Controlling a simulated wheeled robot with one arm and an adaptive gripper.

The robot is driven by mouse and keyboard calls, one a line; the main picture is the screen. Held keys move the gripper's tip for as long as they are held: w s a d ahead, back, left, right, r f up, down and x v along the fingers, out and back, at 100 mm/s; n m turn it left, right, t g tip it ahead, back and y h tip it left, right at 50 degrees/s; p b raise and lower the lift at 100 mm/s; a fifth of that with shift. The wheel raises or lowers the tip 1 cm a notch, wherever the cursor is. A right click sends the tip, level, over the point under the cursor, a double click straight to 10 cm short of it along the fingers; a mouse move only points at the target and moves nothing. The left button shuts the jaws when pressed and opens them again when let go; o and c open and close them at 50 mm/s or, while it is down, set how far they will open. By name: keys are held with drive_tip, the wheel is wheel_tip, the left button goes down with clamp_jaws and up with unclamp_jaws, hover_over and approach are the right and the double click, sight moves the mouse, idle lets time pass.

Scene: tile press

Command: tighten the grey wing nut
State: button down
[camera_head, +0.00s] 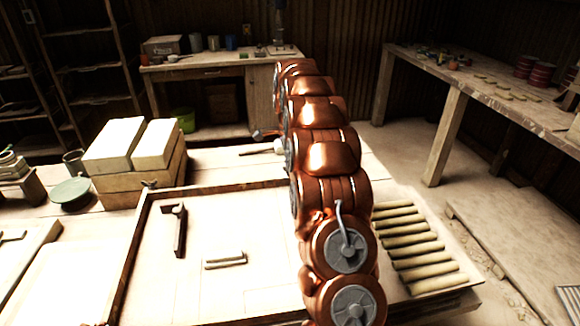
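A small wing-shaped piece (150,184) sits at the back left corner of the wooden frame (137,240). It looks like a wing nut, but it is too small and dark to be sure of its colour or how tight it is. My copper-coloured arm rises through the middle of the view and covers the right part of the frame. My gripper cannot be made out; the arm's far end is turned away or hidden behind its own links. Nothing is seen touching the wing-shaped piece.
Inside the frame are a dark angled bracket (180,230) and a pale handle (225,260). Pale blocks on a wooden box (140,184) stand behind the left corner. Pale rolls (416,247) lie right of my arm. A green dish (71,191) is at left.

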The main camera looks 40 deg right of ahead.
idle(0.3)
drive_tip(key=c, duration=1.1)
unclamp_jaws()
drive_tip(key=shift+r, duration=0.15)
drive_tip(key=shift+r, duration=3.6)
